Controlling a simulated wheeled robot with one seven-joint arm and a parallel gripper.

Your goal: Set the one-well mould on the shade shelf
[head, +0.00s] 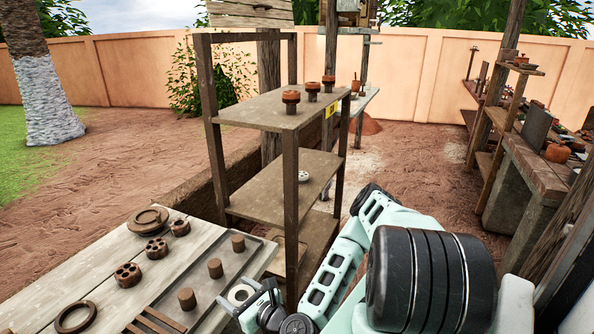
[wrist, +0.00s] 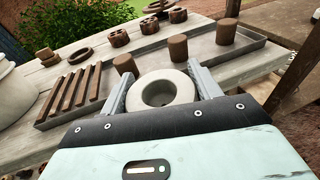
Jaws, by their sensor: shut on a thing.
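The one-well mould (wrist: 186,92) is a pale, thick round piece with one round hollow. My gripper (wrist: 161,84) is shut on it, with a grey finger on either side. In the head view the mould (head: 234,291) and my gripper (head: 250,302) are low, at the right end of the grey table, in front of the shelf. The shade shelf (head: 262,190) appears to be the wooden rack in the middle, with several levels. A small pale round piece (head: 303,176) is on its middle level. I cannot tell whether the mould touches the table or tray.
The table (head: 70,265) holds a tray (head: 170,303) with brown cylinders (head: 215,267) and wooden slats, plus dark rings and holed brown pieces (head: 128,275). Small dark red pieces (head: 291,101) stand on the rack's top board. The rack's front post (head: 290,215) rises close to my gripper. The middle board is mostly bare.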

